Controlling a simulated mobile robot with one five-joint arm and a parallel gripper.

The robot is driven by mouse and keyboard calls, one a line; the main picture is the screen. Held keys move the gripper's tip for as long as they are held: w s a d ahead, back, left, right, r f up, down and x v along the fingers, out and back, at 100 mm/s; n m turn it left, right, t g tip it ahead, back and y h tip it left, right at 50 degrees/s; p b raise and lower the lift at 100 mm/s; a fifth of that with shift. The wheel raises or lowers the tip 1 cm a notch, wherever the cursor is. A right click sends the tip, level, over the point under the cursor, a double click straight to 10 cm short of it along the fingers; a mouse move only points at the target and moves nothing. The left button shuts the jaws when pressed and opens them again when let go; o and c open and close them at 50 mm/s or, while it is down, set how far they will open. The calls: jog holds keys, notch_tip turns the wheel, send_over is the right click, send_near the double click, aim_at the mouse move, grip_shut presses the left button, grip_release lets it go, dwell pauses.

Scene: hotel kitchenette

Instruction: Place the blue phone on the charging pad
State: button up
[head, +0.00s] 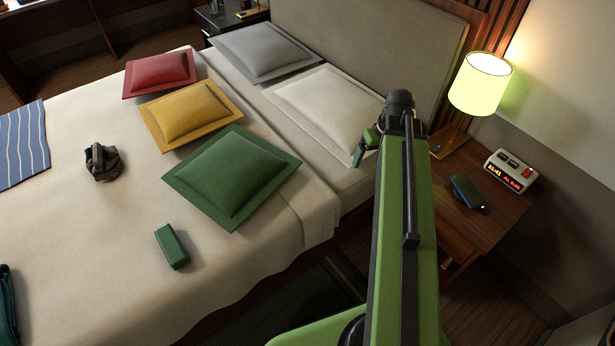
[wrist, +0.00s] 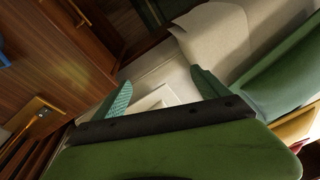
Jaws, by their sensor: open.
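The blue phone (head: 466,189) lies on the wooden nightstand (head: 503,225), right of my arm in the head view. A dark edge shows around the phone; I cannot tell whether that is the charging pad, and no separate pad is clear. My gripper (wrist: 160,89) is open and empty in the wrist view, its two teal fingers apart above the bed's edge. In the head view my gripper is mostly hidden behind my arm, near the white pillow. A blue patch at the wrist view's left edge is too small to identify.
A lit lamp (head: 480,84) and an alarm clock (head: 511,171) stand on the nightstand near the phone. The bed (head: 90,240) holds several pillows, a green case (head: 171,246), a dark bag (head: 101,162) and a striped blue cloth (head: 22,145).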

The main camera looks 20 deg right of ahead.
jog(key=a+g+h, duration=0.1)
jog(key=a, duration=2.4)
jog(key=shift+w+a+f+g, duration=0.15)
jog(key=shift+w+a+g, duration=0.15)
jog(key=shift+a, duration=0.1)
